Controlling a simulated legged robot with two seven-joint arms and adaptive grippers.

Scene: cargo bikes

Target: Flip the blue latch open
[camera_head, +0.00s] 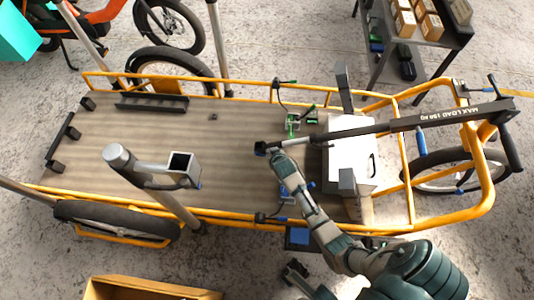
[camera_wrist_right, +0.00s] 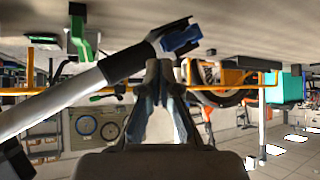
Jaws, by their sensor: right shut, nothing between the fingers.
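The blue latch (camera_head: 261,148) is a small dark piece with blue on it, at the left end of the long bar (camera_head: 365,132) over the cargo bed. In the right wrist view the latch (camera_wrist_right: 182,40) shows larger, bright blue in a black fitting at the bar's end. My right gripper (camera_head: 276,154) reaches in from the lower right, its fingertips just right of and below the latch. In the right wrist view its fingers (camera_wrist_right: 166,72) are shut and empty, just below the latch; I cannot tell whether they touch it. My left gripper is not in view.
A green fitting (camera_head: 293,123) lies behind the bar on the wooden bed (camera_head: 225,150). A white box (camera_head: 350,140) sits under the bar. Yellow rails (camera_head: 345,228) edge the bed, whose left part is mostly clear.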

